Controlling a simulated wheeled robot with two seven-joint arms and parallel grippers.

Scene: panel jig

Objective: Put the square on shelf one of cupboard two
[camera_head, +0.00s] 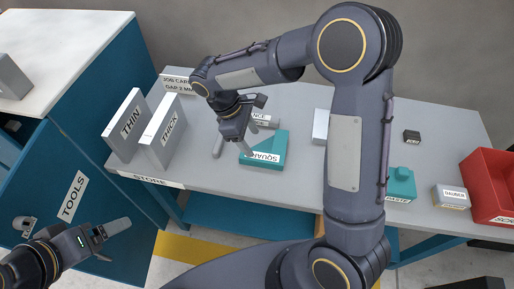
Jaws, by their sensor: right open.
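The square is a teal block (272,142) labelled "SQUARE", lying on the grey bench. My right gripper (232,149) points down at the block's left end, its fingers apart. One finger is left of the block and the other overlaps its left edge in the picture. I cannot tell whether they touch. My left gripper (112,240) is at the lower left, in front of a teal cupboard (55,160) labelled "TOOLS"; its jaw opening is unclear. No cupboard marked two and no shelf inside one can be made out.
On the grey bench (180,180) stand panels marked "THIN" (125,125) and "THICK" (165,135), and a job card (178,80). To the right are a teal paste pot (401,182), a dauber box (451,196) and a red bin (487,185). My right arm hides the bench's middle.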

